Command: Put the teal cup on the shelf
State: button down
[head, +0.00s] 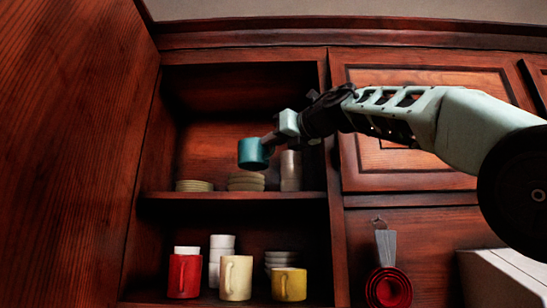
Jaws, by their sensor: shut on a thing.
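The teal cup (253,154) is held in the air in front of the open cabinet. My gripper (272,140) is shut on its right side. The cup overlaps the opening above the upper shelf (240,196) in the picture. I cannot tell whether it is inside the cabinet or just in front of it. Its bottom appears above the shelf board, with stacked plates behind or below it. The fingertips are partly hidden against the cup.
Stacked plates (194,186) and a second stack (246,181) stand on the upper shelf, with pale cups (290,171) at right. Below are a red mug (184,275), a cream mug (236,277), a yellow mug (289,284) and white dishes. Red measuring cups (388,288) hang at right.

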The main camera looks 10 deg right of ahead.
jog(key=shift+w+d+f+b, duration=0.1)
jog(key=shift+w+f+b, duration=0.25)
jog(key=shift+f, duration=0.8)
jog(key=shift+w+d+f+b, duration=0.15)
jog(key=shift+w+f, duration=0.3)
jog(key=shift+f, duration=0.7)
jog(key=shift+w+f+b, duration=0.3)
jog(key=shift+w+f, duration=0.1)
jog(key=shift+f, duration=0.75)
jog(key=c, duration=1.5)
grip_release()
jog(key=b+v, duration=0.5)
jog(key=v, duration=0.7)
